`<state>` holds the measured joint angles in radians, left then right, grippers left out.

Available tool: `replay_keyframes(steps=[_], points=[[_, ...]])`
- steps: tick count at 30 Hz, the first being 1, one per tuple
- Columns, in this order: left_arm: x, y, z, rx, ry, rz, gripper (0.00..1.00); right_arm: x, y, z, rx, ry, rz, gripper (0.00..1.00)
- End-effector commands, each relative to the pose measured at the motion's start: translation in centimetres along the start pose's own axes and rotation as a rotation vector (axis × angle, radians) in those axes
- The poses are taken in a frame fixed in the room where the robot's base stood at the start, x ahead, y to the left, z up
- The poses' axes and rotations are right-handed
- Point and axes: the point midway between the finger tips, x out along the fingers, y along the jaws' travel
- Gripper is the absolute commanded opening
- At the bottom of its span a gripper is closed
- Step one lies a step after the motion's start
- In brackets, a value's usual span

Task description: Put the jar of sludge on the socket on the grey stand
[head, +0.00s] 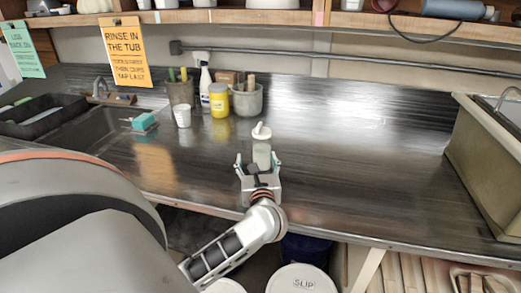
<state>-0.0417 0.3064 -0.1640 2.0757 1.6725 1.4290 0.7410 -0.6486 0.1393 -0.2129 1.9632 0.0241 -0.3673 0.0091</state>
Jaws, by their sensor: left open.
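A pale grey-green jar (262,154) with a white top stands upright on the dark counter near its front edge, in the middle of the head view. It may be the jar of sludge; no label can be read. My left gripper (258,164) is open at the jar, with one finger to each side of it in the picture. Its palm hides the jar's foot, and I cannot tell whether the fingers touch the jar. I cannot make out a grey stand or its socket. My right gripper is not in view.
Behind stand a yellow jar (219,101), a spray bottle (205,86), a white cup (182,117) and tool pots, including a grey-green one (247,101). A sink (75,125) is at left, a large tub (484,150) at right. The counter's right half (365,160) is clear.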

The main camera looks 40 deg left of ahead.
Motion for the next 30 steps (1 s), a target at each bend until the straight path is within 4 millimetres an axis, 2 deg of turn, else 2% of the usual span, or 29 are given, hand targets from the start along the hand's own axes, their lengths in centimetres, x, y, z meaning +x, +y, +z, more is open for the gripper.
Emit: replay_keyframes(steps=[3,8,17,24,30], points=[[-0.4,-1.7,-0.6,0.006,-0.016,0.038,0.64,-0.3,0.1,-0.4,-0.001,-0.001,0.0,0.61],[0.1,-2.2,-0.8,0.012,-0.031,0.053,0.64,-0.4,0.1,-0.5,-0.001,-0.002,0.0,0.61],[3.1,-2.2,-0.6,0.013,-0.031,0.052,0.64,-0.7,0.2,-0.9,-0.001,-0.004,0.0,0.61],[6.5,-2.3,-0.5,0.013,-0.03,0.052,0.64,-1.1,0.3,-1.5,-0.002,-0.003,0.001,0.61],[7.2,-2.3,-0.6,0.011,-0.029,0.051,0.64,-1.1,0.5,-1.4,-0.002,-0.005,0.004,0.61]])
